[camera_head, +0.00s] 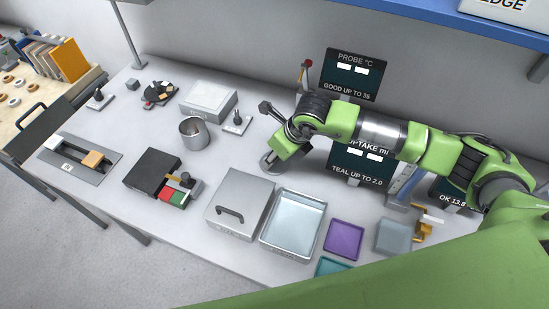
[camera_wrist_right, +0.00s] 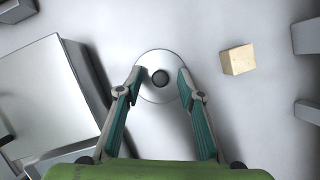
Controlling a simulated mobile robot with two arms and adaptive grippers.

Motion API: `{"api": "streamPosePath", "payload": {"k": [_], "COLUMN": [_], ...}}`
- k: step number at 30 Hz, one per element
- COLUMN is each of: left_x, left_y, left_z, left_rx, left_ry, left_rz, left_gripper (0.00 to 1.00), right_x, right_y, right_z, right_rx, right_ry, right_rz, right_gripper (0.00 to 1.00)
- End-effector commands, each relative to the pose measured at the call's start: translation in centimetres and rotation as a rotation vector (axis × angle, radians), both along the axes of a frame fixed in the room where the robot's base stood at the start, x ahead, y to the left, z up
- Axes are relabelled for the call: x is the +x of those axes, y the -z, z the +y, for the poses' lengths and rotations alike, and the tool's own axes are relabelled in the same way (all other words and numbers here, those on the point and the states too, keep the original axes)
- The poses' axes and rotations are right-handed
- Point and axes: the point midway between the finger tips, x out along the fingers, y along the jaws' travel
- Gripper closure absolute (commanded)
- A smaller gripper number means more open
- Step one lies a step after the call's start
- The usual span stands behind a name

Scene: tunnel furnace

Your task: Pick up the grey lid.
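The grey lid (camera_wrist_right: 155,56) is a round flat disc with a dark knob (camera_wrist_right: 160,77) in its middle. It lies on the pale worktop. In the head view the lid (camera_head: 268,166) shows only partly, under my right gripper (camera_head: 274,158). In the right wrist view my right gripper (camera_wrist_right: 159,82) is open, with one finger on each side of the knob and a gap to it on both sides. The fingertips overlap the lid's edges in the picture; I cannot tell whether they touch it. My left gripper is not in view.
A metal box with a handle (camera_head: 241,196) stands close by, with a metal tray (camera_head: 293,224) beside it. An open metal pot (camera_head: 194,133) stands to the left. A small wooden block (camera_wrist_right: 239,60) lies right of the lid. Display panels (camera_head: 353,76) stand at the back.

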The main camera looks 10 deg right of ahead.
Motion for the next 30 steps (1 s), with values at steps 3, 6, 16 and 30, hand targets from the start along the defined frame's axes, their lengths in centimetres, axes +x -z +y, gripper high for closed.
{"api": "streamPosePath", "payload": {"k": [3,6,16,30], "left_x": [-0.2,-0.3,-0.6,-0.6], "left_y": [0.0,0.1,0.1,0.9], "left_z": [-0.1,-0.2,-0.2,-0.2], "left_rx": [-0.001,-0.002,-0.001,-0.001], "left_ry": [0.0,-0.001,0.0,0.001], "left_rz": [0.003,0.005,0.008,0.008], "left_gripper": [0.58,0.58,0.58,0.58], "right_x": [0.1,0.0,0.1,0.2], "right_y": [0.1,0.1,0.1,-2.8], "right_z": [0.0,0.0,0.0,0.0], "right_rx": [0.001,0.001,0.001,0.0], "right_ry": [0.0,0.0,0.001,0.001], "right_rz": [-0.001,-0.001,-0.001,-0.006], "right_gripper": [0.65,0.65,1.0,1.0]}}
